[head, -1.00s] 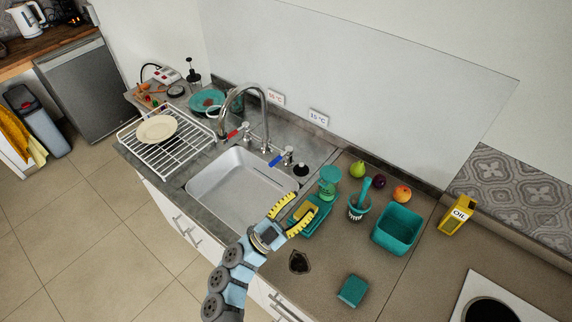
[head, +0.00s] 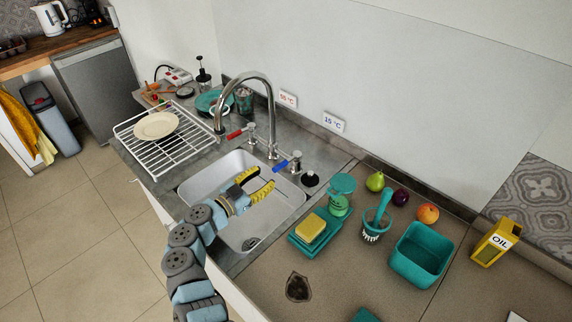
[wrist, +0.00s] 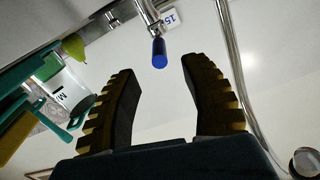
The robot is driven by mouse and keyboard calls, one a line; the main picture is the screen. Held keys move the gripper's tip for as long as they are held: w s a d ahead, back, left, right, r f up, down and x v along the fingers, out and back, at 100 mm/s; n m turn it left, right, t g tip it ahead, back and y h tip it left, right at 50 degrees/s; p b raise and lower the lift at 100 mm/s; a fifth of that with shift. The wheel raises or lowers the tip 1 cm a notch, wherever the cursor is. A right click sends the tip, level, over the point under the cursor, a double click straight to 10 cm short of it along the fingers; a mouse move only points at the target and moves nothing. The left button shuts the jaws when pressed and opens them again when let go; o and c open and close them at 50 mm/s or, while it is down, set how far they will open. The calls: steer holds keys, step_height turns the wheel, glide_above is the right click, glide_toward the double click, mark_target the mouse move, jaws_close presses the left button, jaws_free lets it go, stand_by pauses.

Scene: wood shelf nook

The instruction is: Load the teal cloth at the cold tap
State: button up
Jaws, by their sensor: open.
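A folded teal piece (head: 366,315), seemingly the cloth, lies on the counter and is mostly cut off by the bottom edge of the head view. The cold tap has a blue lever (head: 287,163) behind the sink, near the 15 °C sign (head: 333,122). My gripper (head: 264,181) is open and empty, with its yellow-and-black fingers above the sink basin, in front of the blue lever. In the wrist view the blue lever (wrist: 159,52) appears between my fingertips (wrist: 157,68), apart from both.
The sink (head: 276,213) lies under my gripper. A tall curved spout (head: 270,100) and a red lever (head: 240,131) stand left of the cold tap. Right are a yellow sponge (head: 310,228) on a teal tray, a brush (head: 377,217) and a teal tub (head: 424,251).

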mark_target(285, 162)
steer(key=b+x, duration=0.2)
steer(key=x, duration=0.7)
steer(key=shift+w+d+b, duration=0.2)
steer(key=shift+d+b, duration=0.1)
steer(key=shift+c, duration=0.2)
jaws_close()
